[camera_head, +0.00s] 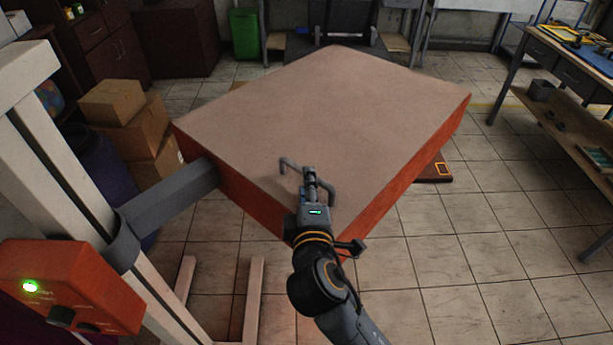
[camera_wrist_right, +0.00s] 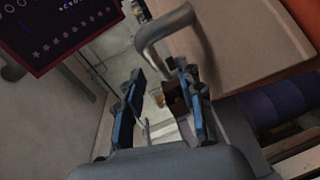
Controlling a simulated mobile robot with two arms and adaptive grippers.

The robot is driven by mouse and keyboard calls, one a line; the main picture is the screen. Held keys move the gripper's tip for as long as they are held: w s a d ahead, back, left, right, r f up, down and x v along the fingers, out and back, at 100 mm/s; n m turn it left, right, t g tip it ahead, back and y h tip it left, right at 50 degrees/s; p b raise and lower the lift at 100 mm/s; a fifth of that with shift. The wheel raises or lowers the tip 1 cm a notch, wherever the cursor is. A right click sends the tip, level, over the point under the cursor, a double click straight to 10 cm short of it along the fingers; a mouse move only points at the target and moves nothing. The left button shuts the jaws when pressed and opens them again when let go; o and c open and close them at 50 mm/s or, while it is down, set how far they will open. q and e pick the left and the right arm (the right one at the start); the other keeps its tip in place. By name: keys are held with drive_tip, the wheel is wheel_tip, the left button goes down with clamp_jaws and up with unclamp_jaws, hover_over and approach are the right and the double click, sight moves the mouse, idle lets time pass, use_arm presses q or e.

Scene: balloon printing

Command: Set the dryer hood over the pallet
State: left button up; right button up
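The dryer hood (camera_head: 330,105) is a large box with a tan top and orange-red sides, held by a grey arm from a white post at left. A bent grey handle (camera_head: 328,190) is at its near edge and also shows in the right wrist view (camera_wrist_right: 165,30). My right gripper (camera_head: 309,178) is at this handle. In the wrist view its blue-padded fingers (camera_wrist_right: 160,77) are apart, with the handle just beyond the tips; contact is unclear. A dark red panel with a printed pattern (camera_wrist_right: 62,28), possibly the pallet, shows there at upper left. My left gripper is out of view.
An orange control box (camera_head: 75,285) with a lit green light is on the white post (camera_head: 60,150). Cardboard boxes (camera_head: 128,115) and a dark blue barrel (camera_head: 105,175) stand at left. A workbench (camera_head: 570,75) stands at right.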

drive_tip(key=s+d+r, duration=0.1)
drive_tip(key=s, duration=0.7)
drive_tip(key=shift+s, duration=0.4)
